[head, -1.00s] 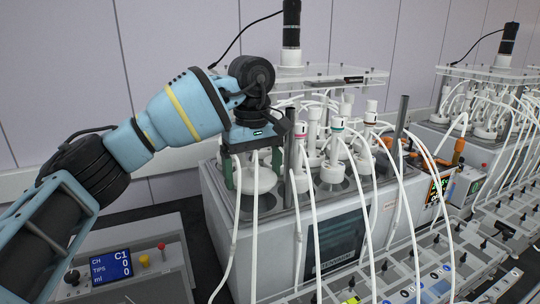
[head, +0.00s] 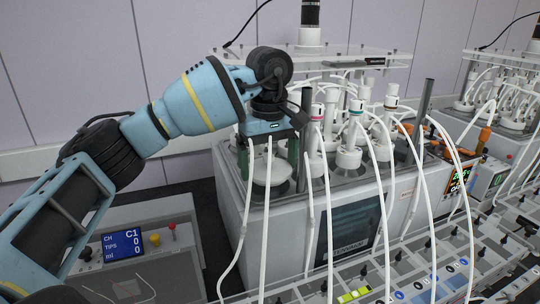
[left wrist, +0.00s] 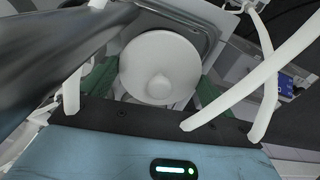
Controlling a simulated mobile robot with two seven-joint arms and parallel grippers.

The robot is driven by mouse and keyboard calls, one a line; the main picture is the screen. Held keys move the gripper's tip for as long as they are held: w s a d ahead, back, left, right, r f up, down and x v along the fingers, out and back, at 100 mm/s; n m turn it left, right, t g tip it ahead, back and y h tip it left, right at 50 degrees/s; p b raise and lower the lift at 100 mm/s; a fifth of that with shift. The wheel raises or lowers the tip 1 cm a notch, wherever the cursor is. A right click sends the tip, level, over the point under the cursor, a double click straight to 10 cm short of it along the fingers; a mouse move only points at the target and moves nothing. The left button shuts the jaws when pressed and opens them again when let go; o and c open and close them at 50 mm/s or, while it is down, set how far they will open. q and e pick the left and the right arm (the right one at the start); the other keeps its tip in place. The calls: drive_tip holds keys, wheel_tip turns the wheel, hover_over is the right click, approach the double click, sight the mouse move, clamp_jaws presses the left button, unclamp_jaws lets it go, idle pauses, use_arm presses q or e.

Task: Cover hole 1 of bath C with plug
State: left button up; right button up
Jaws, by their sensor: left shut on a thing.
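The plug (head: 272,172) is a white round disc with a small raised knob, seen clearly in the left wrist view (left wrist: 158,68). My left gripper (head: 268,163) points down at the left end of the bath (head: 240,196). Its green fingers are on both sides of the plug and shut on it. The plug is at the level of the bath's top; I cannot tell whether it touches the lid. Hole 1 is not visible. My right gripper is not in view.
White bottles with coloured bands (head: 355,125) and a dark upright post (head: 306,125) stand to the right of my gripper. White tubes (head: 327,215) hang in front of the bath. A console display (head: 122,243) reads C1. Another bath unit (head: 515,115) stands at the right.

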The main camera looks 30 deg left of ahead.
use_arm(q)
drive_tip(key=shift+f, duration=1.35)
drive_tip(key=o, duration=0.7)
drive_tip(key=shift+o, duration=0.2)
wheel_tip(320, 180, up, 8)
drive_tip(key=shift+f, duration=0.1)
